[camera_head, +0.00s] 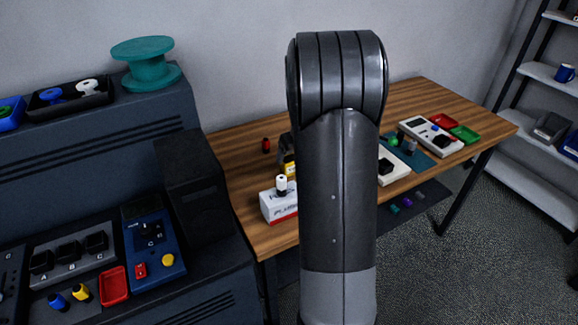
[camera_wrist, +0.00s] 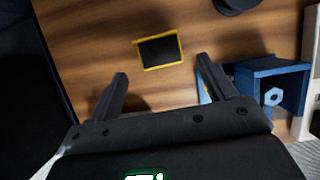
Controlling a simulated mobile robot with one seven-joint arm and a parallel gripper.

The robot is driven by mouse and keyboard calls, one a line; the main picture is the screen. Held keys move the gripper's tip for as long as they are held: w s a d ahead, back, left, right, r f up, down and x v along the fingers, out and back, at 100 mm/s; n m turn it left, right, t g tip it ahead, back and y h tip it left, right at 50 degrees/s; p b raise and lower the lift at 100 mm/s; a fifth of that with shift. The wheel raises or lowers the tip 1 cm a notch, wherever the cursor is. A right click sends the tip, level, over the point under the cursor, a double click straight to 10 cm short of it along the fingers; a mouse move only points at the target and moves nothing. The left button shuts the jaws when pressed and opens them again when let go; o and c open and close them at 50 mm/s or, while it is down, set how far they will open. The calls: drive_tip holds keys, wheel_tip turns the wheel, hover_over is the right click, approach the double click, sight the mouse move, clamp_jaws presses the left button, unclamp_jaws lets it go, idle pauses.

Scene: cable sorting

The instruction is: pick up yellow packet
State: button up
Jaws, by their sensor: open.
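In the wrist view a flat dark rectangle with a yellow border, seemingly the yellow packet (camera_wrist: 159,50), lies on the wooden table (camera_wrist: 100,40). My gripper (camera_wrist: 161,67) is open, with nothing visibly held. Its two fingers are spread wide, and the packet appears beyond the tips, between their lines. I cannot tell the height gap.
A blue holder with a light hex shape (camera_wrist: 272,82) stands right of the right finger. A dark round object (camera_wrist: 238,4) is at the top. In the head view a white box (camera_head: 277,205) sits near the table's front left, and a white device (camera_head: 430,137) farther right.

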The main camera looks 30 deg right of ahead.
sight(291, 160)
drive_tip(key=shift+x, duration=3.75)
drive_tip(key=shift+w+d, duration=0.1)
drive_tip(key=c, duration=1)
